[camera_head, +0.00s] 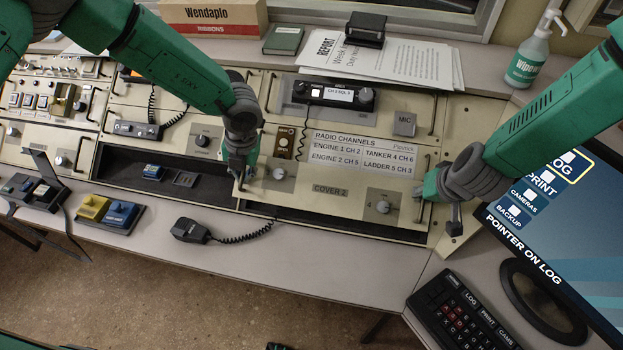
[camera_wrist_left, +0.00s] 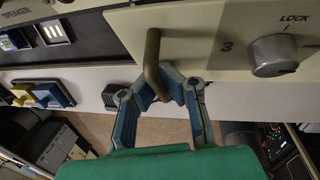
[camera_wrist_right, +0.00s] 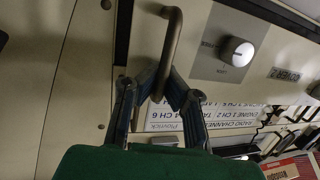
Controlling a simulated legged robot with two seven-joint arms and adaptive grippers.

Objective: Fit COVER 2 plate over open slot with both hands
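The COVER 2 plate (camera_head: 340,204) is a beige panel with a round knob near each end and a bar handle at each side. It lies at the middle of the console, with a dark strip of open slot (camera_head: 345,224) showing along its near edge. My left gripper (camera_head: 241,176) is shut on the plate's left handle (camera_wrist_left: 153,62); the fingers meet around the bar in the left wrist view (camera_wrist_left: 160,88). My right gripper (camera_head: 428,194) is shut on the right handle (camera_wrist_right: 171,45), also seen in the right wrist view (camera_wrist_right: 160,88). Whether the plate's far edge is seated cannot be told.
Another dark open bay (camera_head: 200,182) lies left of the plate. A handset (camera_head: 190,230) with a coiled cord lies on the desk just in front. The monitor (camera_head: 560,220) and keypad (camera_head: 462,315) stand at right. A channel label panel (camera_head: 362,155) borders the plate's far side.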

